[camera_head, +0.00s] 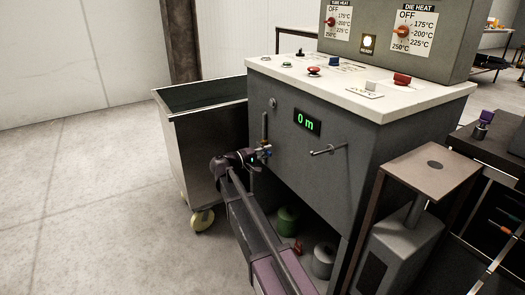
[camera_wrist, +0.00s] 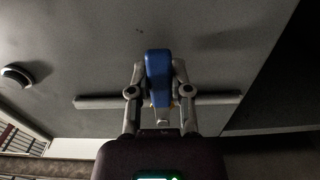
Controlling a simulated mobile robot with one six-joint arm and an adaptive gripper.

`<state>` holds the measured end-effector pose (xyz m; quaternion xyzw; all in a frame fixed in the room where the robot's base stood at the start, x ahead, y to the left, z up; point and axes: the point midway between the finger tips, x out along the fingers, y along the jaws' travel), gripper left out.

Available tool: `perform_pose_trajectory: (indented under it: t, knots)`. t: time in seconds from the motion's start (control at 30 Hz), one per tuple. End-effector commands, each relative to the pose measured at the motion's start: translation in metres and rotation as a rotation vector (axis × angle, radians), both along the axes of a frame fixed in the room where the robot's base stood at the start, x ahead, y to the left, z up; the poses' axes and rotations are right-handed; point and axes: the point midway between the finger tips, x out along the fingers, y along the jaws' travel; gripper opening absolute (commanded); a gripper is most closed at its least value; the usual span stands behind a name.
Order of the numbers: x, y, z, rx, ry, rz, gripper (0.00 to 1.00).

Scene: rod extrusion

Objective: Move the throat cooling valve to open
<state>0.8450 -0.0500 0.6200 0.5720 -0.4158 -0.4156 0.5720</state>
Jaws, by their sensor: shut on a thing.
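The throat cooling valve shows as a blue handle (camera_wrist: 158,75) in the wrist view, in front of a grey pipe (camera_wrist: 100,102) on the machine's panel. My gripper (camera_wrist: 159,80) has its two fingers on either side of the blue handle and is shut on it. In the head view my gripper (camera_head: 264,152) is at the left part of the machine's front, beside a short upright pipe (camera_head: 264,128). The valve is small there and mostly hidden by my gripper. I cannot tell the valve's exact setting.
The grey machine (camera_head: 330,160) carries a "0 m" display (camera_head: 306,121) and a crank handle (camera_head: 328,150) right of my gripper. A wheeled metal bin (camera_head: 207,150) stands close on the left. A green canister (camera_head: 287,221) sits below. Floor at left is clear.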

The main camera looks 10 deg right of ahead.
Motion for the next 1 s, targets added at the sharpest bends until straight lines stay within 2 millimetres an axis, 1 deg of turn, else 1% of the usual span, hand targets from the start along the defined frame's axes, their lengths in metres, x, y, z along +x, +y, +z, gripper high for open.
perform_pose_trajectory:
  t: [0.43,0.8,1.0]
  knots:
    - [0.0,0.0,0.001,-0.003,0.009,0.001,0.0]
    - [0.002,0.001,0.012,-0.051,0.153,0.002,0.0]
    - [0.002,0.001,0.012,-0.055,0.167,0.002,0.0]
